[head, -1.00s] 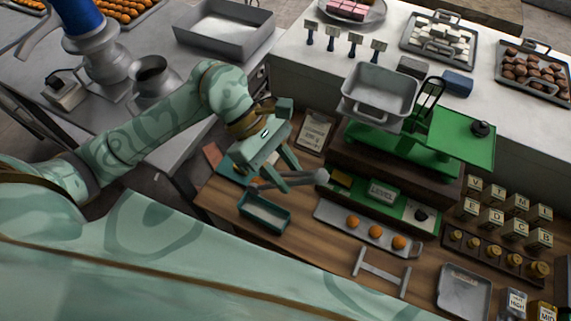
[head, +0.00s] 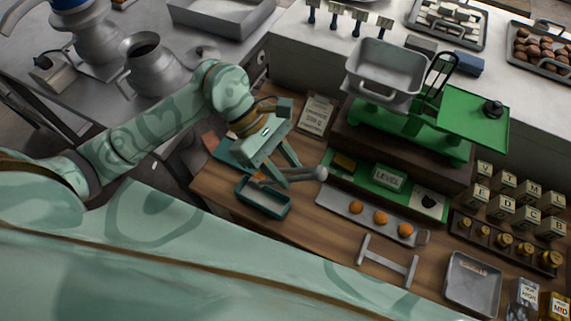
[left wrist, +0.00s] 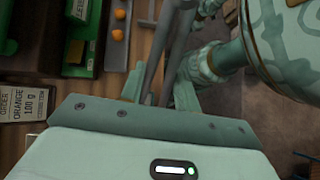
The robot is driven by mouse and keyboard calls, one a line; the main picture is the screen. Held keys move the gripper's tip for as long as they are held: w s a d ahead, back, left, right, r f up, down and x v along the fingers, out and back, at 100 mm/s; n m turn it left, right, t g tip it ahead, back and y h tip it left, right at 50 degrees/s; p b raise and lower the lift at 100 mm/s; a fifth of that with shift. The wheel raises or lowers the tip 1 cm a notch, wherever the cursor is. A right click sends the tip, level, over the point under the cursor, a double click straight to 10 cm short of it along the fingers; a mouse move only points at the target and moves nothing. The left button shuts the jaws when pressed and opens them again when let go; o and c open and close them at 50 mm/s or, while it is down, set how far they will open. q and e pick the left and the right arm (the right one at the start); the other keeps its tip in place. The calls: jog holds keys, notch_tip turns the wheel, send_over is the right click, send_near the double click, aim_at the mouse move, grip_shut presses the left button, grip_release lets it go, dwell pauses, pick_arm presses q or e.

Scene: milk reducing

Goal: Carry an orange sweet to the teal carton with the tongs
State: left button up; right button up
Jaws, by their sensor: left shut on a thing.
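My left gripper (head: 283,176) is shut on the grey tongs (head: 306,174). Their rounded end points right, and their other end reaches left over the far side of the teal carton (head: 262,212). A small orange-brown patch shows near that left end; I cannot tell what it is. The carton is an open tray on the wooden counter, just below the gripper in the head view. Three orange sweets (head: 380,218) lie in a row on a grey tray (head: 330,200) right of the carton. In the left wrist view the tongs (left wrist: 154,50) extend away between the fingers. My right gripper is not in view.
A green balance scale (head: 420,130) with a grey pan stands behind the sweets. An H-shaped metal stand (head: 387,262) and a grey dish (head: 473,283) are in front. Letter blocks (head: 500,200) and brass weights (head: 503,241) stand right. An order card (head: 317,115) stands behind the gripper.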

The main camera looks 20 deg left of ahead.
pick_arm(q)
grip_shut()
jog(key=shift+r, duration=0.1)
notch_tip(320, 180, up, 12)
jog(key=p, duration=0.6)
grip_release()
dwell(0.8)
